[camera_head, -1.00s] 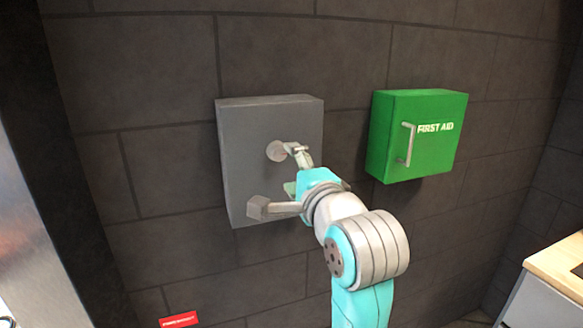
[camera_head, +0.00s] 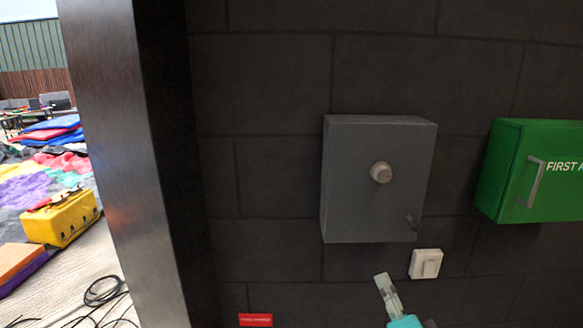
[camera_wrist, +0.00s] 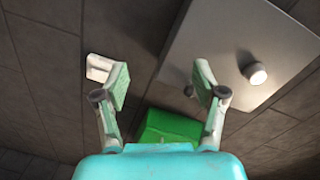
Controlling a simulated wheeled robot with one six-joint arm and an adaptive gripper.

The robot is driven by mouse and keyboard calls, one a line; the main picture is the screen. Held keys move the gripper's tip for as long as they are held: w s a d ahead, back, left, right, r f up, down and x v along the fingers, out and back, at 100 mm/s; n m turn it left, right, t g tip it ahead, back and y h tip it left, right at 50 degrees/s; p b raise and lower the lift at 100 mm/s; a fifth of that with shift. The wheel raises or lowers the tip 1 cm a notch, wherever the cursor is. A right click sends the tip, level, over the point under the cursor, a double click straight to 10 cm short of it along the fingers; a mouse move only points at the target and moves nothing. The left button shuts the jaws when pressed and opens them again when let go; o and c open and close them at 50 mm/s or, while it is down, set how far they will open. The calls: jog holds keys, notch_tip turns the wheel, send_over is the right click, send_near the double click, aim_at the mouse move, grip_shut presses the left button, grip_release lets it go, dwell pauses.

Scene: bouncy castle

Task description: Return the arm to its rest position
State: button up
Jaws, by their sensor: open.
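My gripper (camera_wrist: 160,88) is open and empty in the wrist view, its two fingers apart with nothing between them. In the head view only a small part of my gripper (camera_head: 388,298) shows at the bottom, below the grey wall box and apart from it. The grey box (camera_head: 350,215) has a round pale knob (camera_head: 381,173) on its front and a small dark handle at its lower right. The box (camera_wrist: 215,40) and knob (camera_wrist: 256,74) also show at the upper right of the wrist view. Most of my arm is out of the head view.
A green first aid box (camera_head: 505,180) hangs on the wall at the right. A white switch (camera_head: 426,264) sits below the grey box, and a red label (camera_head: 256,320) is lower left. A metal door frame (camera_head: 135,150) stands left, with cables (camera_head: 105,290) on the floor beyond.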

jog(key=s+f+n+g, duration=0.1)
jog(key=s+f+n, duration=0.5)
jog(key=s+f, duration=1.2)
jog(key=s+f+n, duration=0.1)
jog(key=s+n, duration=0.2)
jog(key=s, duration=0.9)
jog(key=s+f+n+g, duration=0.1)
jog(key=s+n, duration=0.3)
jog(key=s, duration=0.8)
jog(key=shift+f, duration=0.75)
jog(key=shift+s, duration=0.1)
